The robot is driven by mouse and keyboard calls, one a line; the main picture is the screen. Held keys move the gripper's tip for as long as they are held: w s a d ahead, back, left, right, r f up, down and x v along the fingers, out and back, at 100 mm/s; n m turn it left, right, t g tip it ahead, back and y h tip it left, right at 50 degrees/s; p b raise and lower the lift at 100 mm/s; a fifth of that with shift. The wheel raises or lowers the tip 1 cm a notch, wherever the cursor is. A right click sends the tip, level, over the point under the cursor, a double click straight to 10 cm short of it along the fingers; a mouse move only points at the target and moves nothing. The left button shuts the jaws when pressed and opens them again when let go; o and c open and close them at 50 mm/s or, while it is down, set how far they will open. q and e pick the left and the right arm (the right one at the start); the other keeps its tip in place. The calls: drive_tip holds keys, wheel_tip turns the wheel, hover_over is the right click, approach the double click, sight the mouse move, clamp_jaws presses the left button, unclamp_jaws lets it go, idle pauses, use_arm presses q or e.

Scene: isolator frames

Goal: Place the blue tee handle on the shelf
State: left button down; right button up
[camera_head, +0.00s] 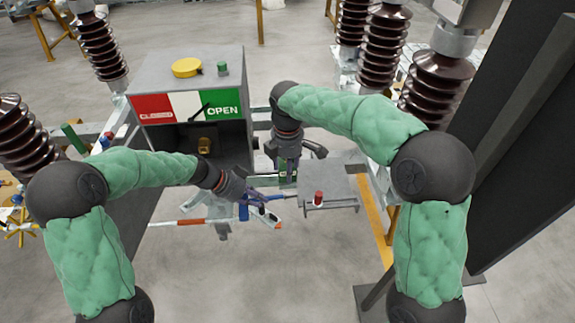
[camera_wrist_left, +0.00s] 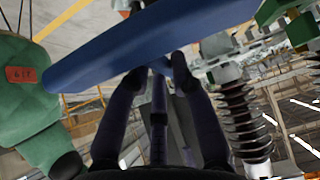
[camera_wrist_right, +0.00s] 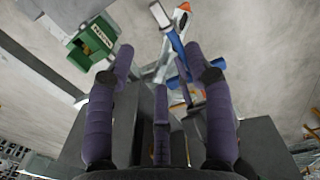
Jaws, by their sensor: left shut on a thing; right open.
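The blue tee handle (camera_head: 243,208) is held by my left gripper (camera_head: 254,199), near the middle of the head view. In the left wrist view its long blue bar (camera_wrist_left: 150,45) crosses the top, with the fingertips shut on its stem. A grey shelf (camera_head: 340,192) lies to the right of the handle, apart from it. My right gripper (camera_head: 288,168) is open and empty, pointing down above the shelf's left side. In the right wrist view blue parts (camera_wrist_right: 176,62) show beyond the fingers, partly hidden by them.
A red-topped part (camera_head: 318,198) stands at the shelf's front. A white and orange tool (camera_head: 266,215) is close to the handle. A grey box (camera_head: 190,95) with CLOSED and OPEN signs stands at back left. A green box (camera_wrist_right: 92,42) shows near the right gripper. Brown insulators (camera_head: 380,45) stand behind.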

wheel_tip(320, 180, down, 12)
drive_tip(key=shift+w+r, duration=0.1)
drive_tip(key=shift+r, duration=0.05)
idle(0.3)
clamp_jaws()
use_arm(q)
drive_tip(key=c, duration=1)
unclamp_jaws()
use_arm(e)
drive_tip(key=shift+d+r, duration=0.1)
drive_tip(key=shift+r, duration=0.05)
use_arm(q)
drive_tip(key=shift+a, duration=0.1)
use_arm(e)
drive_tip(key=shift+w, duration=0.1)
